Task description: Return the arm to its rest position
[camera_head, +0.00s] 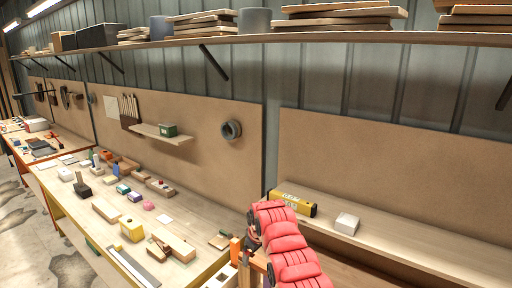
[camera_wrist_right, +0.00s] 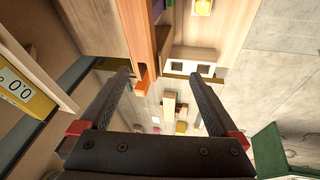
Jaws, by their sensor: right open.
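My right arm, padded in red, reaches up from the bottom of the head view. Its gripper (camera_head: 254,236) is near the front edge of the bench and partly hidden by the arm. In the right wrist view my right gripper (camera_wrist_right: 160,75) has its two black fingers spread wide apart, with nothing held between them. Beyond the fingers I see wooden parts, an orange piece (camera_wrist_right: 142,82) and small items further down. My left gripper is not in view.
A yellow box (camera_head: 293,199) and a white block (camera_head: 346,223) stand on the right-hand bench (camera_head: 420,246), close to my right arm. The left workbench (camera_head: 190,225) carries several blocks and tools. A long shelf (camera_head: 330,38) runs above. The yellow box also shows in the wrist view (camera_wrist_right: 25,95).

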